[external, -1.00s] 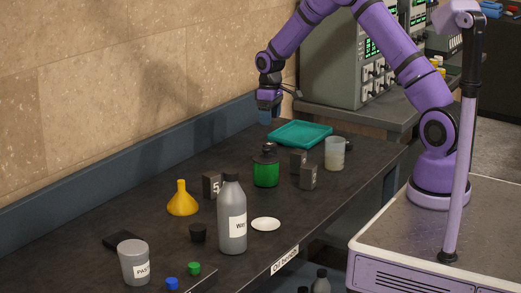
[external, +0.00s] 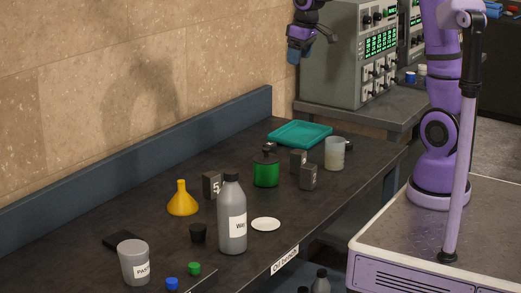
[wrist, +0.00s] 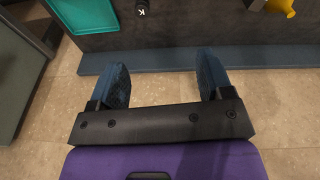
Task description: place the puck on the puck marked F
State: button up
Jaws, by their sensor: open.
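My gripper (external: 292,56) is high above the far end of the bench, beside the grey instrument. In the wrist view, its two blue fingers (wrist: 162,72) are wide apart with nothing between them. A small dark piece marked K (wrist: 142,8) lies on the bench at the top edge of that view, ahead of the fingers and apart from them. A small dark piece also shows behind the green jar in the external view (external: 270,146). Two dark blocks (external: 299,160) (external: 308,177) stand right of the jar. I cannot read an F on anything.
A teal tray (external: 300,134) lies at the bench's far end. A green jar (external: 266,173), a cloudy beaker (external: 334,153), a grey bottle (external: 232,220), a yellow funnel (external: 181,202) and a white disc (external: 265,224) stand or lie nearer. A low blue ledge (external: 150,153) runs along the wall.

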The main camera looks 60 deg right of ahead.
jog(key=s+a+r+t, duration=0.1)
jog(key=s+a+r, duration=0.1)
jog(key=s, duration=1.2)
jog(key=s+a+r+m+t, duration=0.1)
jog(key=s+a+r+t, duration=0.1)
jog(key=s, duration=1.2)
jog(key=shift+s+a+r, duration=0.3)
jog(key=shift+a+r, duration=0.55)
jog(key=shift+a, duration=0.1)
